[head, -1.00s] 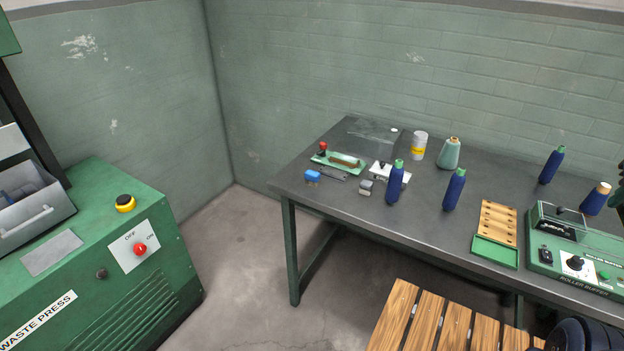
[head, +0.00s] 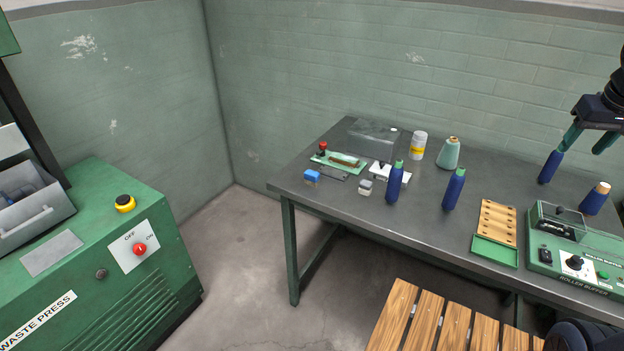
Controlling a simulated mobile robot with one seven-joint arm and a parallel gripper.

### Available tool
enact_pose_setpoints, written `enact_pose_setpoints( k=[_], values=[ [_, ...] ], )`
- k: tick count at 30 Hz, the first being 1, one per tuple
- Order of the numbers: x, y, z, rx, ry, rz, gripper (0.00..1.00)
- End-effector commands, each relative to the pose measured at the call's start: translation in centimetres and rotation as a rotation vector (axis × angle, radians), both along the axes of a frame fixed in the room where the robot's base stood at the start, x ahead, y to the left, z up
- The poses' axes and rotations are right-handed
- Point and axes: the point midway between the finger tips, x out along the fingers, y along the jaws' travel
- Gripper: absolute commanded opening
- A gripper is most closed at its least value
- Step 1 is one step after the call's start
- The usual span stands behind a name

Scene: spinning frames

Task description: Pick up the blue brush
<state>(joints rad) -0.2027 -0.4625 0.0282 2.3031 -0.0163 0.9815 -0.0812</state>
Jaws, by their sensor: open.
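A small blue block with a pale underside, which looks like the blue brush (head: 312,177), lies near the left end of the dark grey table (head: 430,217). My gripper (head: 589,141) is at the upper right, its two green fingers apart and nothing between them. It is far to the right of the brush. Its left finger overlaps the top of a blue bobbin (head: 549,167) in the picture; I cannot tell whether they touch.
A green press plate (head: 340,162) lies behind the brush. A wooden-slatted bench (head: 425,318) stands in front.

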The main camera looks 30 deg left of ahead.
Motion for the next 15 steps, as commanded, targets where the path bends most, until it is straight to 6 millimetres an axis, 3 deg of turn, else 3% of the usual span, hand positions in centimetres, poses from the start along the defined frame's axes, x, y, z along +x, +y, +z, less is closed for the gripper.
enact_pose_setpoints(
  k=[6, 15],
  values=[
    [4.9, 5.9, 0.6, -0.030, 0.035, 0.151, 0.55],
    [10.2, 15.5, 0.0, -0.071, 0.076, 0.356, 0.55]
  ],
)
